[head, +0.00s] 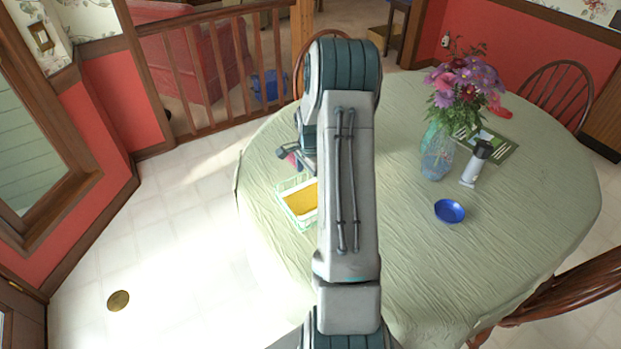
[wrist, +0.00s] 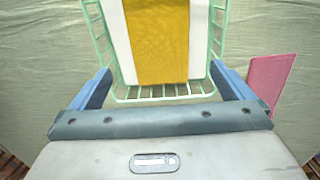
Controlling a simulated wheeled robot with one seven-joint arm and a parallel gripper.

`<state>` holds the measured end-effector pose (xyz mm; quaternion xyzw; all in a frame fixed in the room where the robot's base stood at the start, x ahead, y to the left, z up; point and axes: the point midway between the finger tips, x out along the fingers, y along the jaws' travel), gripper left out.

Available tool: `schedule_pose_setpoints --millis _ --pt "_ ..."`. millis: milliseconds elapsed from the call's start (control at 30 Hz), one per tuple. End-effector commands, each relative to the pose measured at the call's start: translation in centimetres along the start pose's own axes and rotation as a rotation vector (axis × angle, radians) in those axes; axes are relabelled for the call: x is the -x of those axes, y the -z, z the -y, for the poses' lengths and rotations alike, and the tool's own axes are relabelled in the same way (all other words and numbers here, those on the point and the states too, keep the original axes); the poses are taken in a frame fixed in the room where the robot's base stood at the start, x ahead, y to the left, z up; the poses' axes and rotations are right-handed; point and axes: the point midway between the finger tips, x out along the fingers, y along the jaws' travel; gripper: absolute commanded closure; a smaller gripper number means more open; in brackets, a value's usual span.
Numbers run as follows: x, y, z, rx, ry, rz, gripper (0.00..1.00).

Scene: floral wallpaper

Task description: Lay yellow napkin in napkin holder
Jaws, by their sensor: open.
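The napkin holder (head: 283,205) is a pale green wire basket on the table, left of my arm in the head view. It also shows at the top of the wrist view (wrist: 222,45). The yellow napkin (wrist: 157,42) lies inside it on something white, and shows as a yellow patch in the head view (head: 301,199). My gripper (wrist: 160,72) is open, with its two blue-grey fingers apart near the basket's near end. In the head view my arm hides the right side of the basket.
A pink flat item (wrist: 270,84) lies right of the basket in the wrist view. A flower vase (head: 437,150), a white bottle with a dark top (head: 474,166) and a blue bowl (head: 450,211) stand on the tablecloth right of my arm. The table's front right is clear.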

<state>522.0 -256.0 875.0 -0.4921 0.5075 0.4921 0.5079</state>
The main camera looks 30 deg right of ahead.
Motion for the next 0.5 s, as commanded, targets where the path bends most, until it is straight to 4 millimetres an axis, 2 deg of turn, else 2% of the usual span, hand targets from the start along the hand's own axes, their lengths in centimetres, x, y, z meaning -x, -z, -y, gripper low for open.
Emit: schedule_pose_setpoints --millis 500 --pt "4.4 0.0 0.0 0.001 0.001 -0.001 0.0"
